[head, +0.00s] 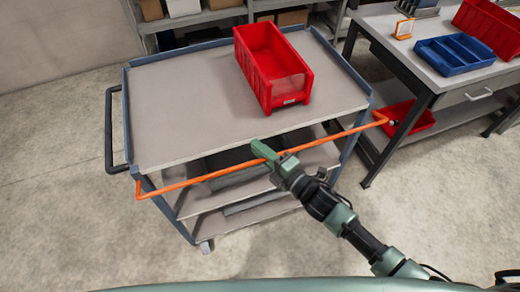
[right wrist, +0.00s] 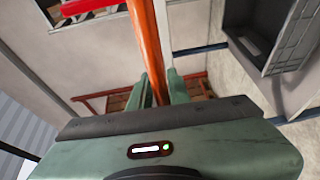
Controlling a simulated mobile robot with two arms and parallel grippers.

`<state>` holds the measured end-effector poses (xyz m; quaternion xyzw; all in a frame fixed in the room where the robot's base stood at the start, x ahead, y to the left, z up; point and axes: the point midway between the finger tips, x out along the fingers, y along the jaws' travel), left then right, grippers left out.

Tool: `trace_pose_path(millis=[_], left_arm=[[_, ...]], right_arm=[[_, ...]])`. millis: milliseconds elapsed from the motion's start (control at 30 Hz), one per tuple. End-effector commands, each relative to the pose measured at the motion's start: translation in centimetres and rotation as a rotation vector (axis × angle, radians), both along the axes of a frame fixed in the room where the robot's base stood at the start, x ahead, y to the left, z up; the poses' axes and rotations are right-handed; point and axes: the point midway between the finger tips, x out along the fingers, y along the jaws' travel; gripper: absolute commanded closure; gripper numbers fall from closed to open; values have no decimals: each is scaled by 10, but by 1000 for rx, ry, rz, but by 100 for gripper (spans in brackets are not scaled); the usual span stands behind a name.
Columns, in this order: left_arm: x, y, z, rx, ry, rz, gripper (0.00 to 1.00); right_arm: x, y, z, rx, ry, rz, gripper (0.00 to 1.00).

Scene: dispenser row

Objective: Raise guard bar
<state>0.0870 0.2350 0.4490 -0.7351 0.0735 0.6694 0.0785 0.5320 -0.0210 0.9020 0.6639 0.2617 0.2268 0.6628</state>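The orange guard bar (head: 205,178) runs across the front of the grey cart (head: 180,100), just below and in front of its top shelf's front edge. Its bent ends show at the cart's left and right front corners. My right gripper (head: 268,151) is at the middle of the bar, with its green fingers closed around it. In the right wrist view the bar (right wrist: 146,40) passes between the two fingers (right wrist: 160,90), which appear to touch it on both sides. My left gripper is not in view.
A red bin (head: 270,65) stands on the cart's top shelf, behind the bar. A workbench (head: 420,60) with a blue tray (head: 453,55) and another red bin (head: 490,28) is at the right. Shelving stands behind. Floor at the left is clear.

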Motion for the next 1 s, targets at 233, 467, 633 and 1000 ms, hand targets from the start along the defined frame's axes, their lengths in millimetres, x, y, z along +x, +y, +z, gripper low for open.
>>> trace_pose_path(millis=[233,467,633,1000], left_arm=[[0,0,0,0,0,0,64],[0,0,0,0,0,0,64],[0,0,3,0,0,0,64],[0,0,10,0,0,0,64]], right_arm=[[0,0,1,1,-2,1,66],[0,0,1,1,-1,0,66],[-6,-5,1,1,1,0,66],[-26,-22,2,-1,1,0,66]])
